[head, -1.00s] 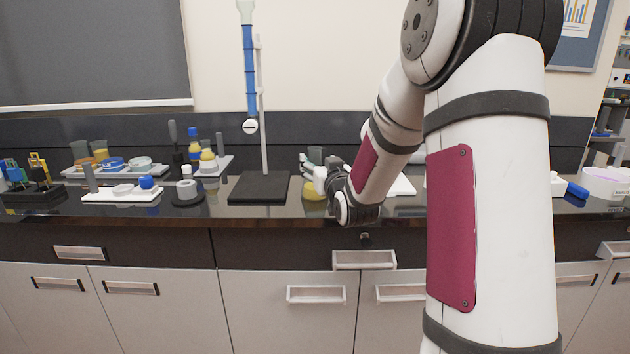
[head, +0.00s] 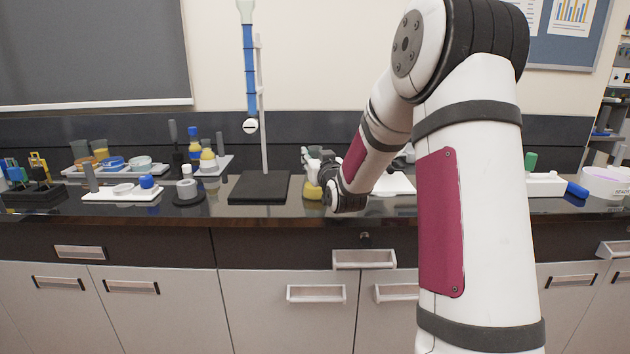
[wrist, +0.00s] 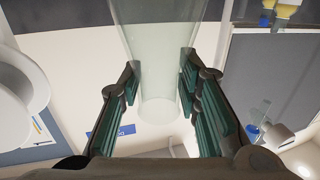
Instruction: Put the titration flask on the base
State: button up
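The titration flask (head: 313,190), with yellow liquid low in it, stands on the dark counter right of the stand; my gripper hides much of its upper part. The dark flat base (head: 259,187) carries a thin rod and a blue burette (head: 250,70); the top of the base is empty. My gripper (head: 320,172) is at the flask's upper part. In the wrist view the clear glass neck (wrist: 160,75) lies between the two green-padded fingers of my gripper (wrist: 160,90). The fingers look spread, with no firm hold evident.
A white tray (head: 120,194) lies farther left. A white flat item (head: 398,184) lies right, partly behind my arm. The counter's front edge is clear.

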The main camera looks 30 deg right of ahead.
aim_at(314, 148)
grip_shut()
jog(key=shift+r+p, duration=0.85)
jog(key=shift+r, duration=1.2)
grip_release()
grip_shut()
jog(key=shift+a, duration=0.1)
